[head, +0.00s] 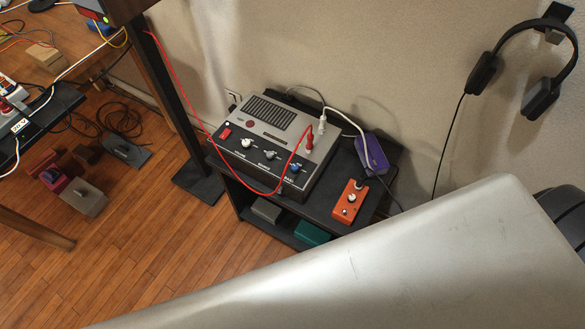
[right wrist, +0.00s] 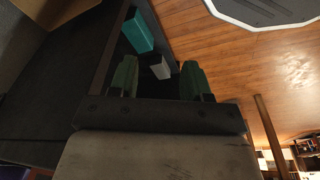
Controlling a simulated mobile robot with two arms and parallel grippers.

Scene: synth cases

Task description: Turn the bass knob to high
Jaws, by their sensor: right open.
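The grey amplifier box (head: 262,125) stands on a small black shelf unit. Its sloped front has a row of three knobs. The bass knob (head: 297,170), blue with a BASS label under it, is at the right end of the row. Its exact pointer setting is too small to read. A red cable hangs across the front near it. My right gripper (right wrist: 158,80) shows only in the right wrist view, its two green fingers apart with nothing between them. The knob does not show in that view. My left gripper is in neither view.
The black shelf unit (head: 245,208) holds an orange pedal (head: 350,202) and a purple box (head: 371,153) on top. A teal box (head: 312,232) sits below; it also shows in the right wrist view (right wrist: 137,32). Headphones (head: 540,85) hang on the wall.

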